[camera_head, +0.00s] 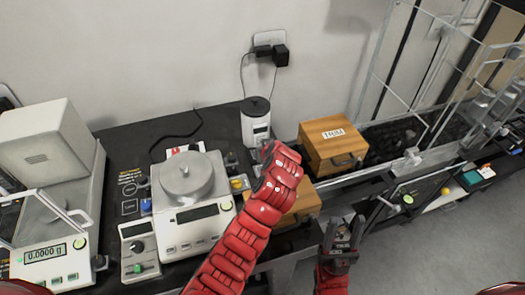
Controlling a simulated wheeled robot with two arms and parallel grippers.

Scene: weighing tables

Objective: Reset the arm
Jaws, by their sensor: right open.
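My right gripper (343,232) is at the lower middle right. Its dark fingers stand apart, with nothing seen between them, and my red wrist is below it. It is in front of the table edge, to the right of and nearer than a wooden box with a drawer (300,207). A red arm of mine (240,235) reaches up from the bottom, left of that gripper. Its upper end covers part of the lower wooden box.
A balance with a round metal lid (187,180) stands left of the arm, with a small control unit (139,250) beside it. A larger balance (45,252) reads 0.0000 g. A white canister (256,125) and a labelled wooden box (332,140) stand behind. Clear-walled enclosures (425,75) are at right.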

